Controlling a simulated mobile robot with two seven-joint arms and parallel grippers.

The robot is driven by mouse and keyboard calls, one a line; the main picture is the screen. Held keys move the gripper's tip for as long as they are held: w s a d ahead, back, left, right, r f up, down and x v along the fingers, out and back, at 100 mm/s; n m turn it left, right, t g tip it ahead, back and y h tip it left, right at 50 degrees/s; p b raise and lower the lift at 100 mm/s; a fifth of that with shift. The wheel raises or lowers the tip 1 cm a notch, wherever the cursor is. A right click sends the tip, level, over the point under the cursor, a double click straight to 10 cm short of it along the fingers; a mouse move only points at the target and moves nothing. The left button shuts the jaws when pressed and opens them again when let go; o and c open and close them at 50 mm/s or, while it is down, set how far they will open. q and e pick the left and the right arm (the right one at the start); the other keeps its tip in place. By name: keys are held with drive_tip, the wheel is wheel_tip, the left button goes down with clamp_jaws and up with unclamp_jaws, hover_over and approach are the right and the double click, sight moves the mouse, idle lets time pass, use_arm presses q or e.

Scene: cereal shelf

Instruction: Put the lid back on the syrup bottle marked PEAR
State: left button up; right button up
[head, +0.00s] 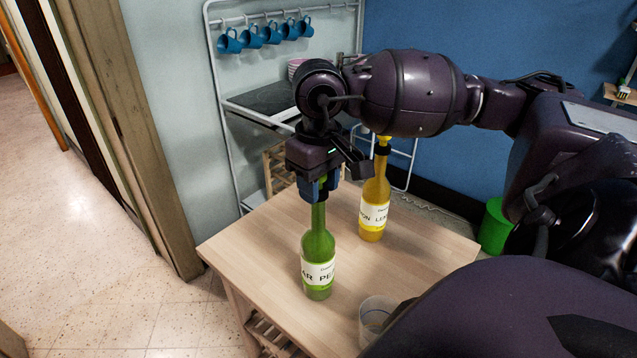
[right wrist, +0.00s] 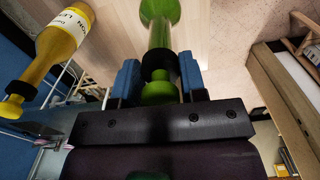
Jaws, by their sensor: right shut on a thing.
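The green syrup bottle marked PEAR (head: 318,250) stands upright on the wooden table; its label reads "AR PE" from this side. My right gripper (head: 320,188) is above it, pointing down, with blue fingers shut at the top of its neck. In the right wrist view, a green lid (right wrist: 160,92) sits between the fingers, in line with the bottle's neck and a black collar (right wrist: 155,63). The lid appears to be at the bottle's mouth; whether it is fully seated I cannot tell. My left gripper is not in view.
A yellow LEMON bottle (head: 374,200) with a yellow cap stands right of and behind the green one. A clear glass (head: 377,315) is near the table's front. The wooden table (head: 255,245) is bare at left. A rack with blue mugs (head: 270,33) stands behind.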

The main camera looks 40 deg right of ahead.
drive_tip(key=shift+b, duration=0.4)
idle(0.4)
idle(0.4)
drive_tip(key=o, duration=1)
drive_tip(key=shift+c, duration=0.2)
drive_tip(key=o, duration=0.5)
